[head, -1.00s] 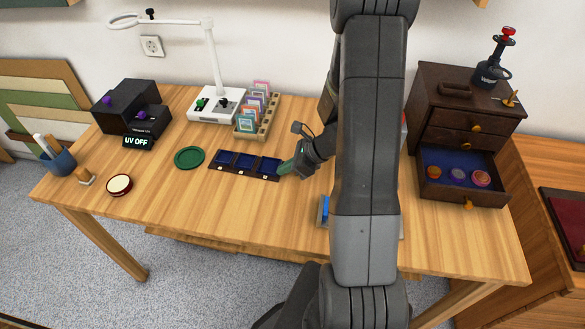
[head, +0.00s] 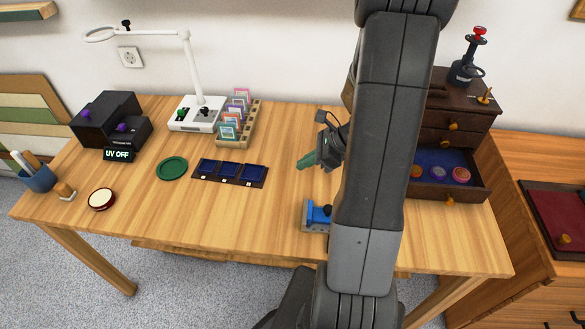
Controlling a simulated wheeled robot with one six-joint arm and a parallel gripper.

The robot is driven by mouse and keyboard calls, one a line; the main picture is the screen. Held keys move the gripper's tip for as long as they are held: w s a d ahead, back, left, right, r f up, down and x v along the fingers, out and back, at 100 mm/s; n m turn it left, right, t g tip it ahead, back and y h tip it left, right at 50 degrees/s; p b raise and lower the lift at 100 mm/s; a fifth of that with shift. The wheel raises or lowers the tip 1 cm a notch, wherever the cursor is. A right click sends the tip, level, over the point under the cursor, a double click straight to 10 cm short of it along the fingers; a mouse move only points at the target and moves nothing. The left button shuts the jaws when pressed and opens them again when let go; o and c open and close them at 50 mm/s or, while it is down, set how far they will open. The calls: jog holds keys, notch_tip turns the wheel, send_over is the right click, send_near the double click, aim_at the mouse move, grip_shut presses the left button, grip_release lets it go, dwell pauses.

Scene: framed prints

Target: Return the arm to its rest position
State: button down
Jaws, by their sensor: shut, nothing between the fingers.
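My gripper (head: 307,160) shows in the head view to the left of my large grey arm link. Its green fingertips are together and hold nothing. It appears to be above the wooden table (head: 270,215), to the right of the dark tray with blue compartments (head: 229,182) and apart from it. My upright arm link hides part of the table and part of the drawer cabinet.
A blue device (head: 318,214) sits near the front, partly behind my arm. The cabinet (head: 465,122) has an open drawer (head: 450,184) at right. A card rack (head: 248,125), white lamp (head: 195,115) and green disc (head: 172,168) stand left. The front-middle table is clear.

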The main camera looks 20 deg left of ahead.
aim_at(261, 179)
jog(key=shift+w+d+r, duration=0.1)
jog(key=shift+d+r, duration=0.25)
jog(key=x, duration=0.9)
jog(key=shift+a+f, duration=0.1)
jog(key=shift+a, duration=0.05)
jog(key=a, duration=0.2)
jog(key=s+a, duration=0.1)
jog(key=a, duration=0.1)
jog(key=shift+s+a+f, duration=0.15)
jog(key=shift+s+f, duration=0.05)
jog(key=shift+f, duration=0.05)
jog(key=shift+w, duration=0.1)
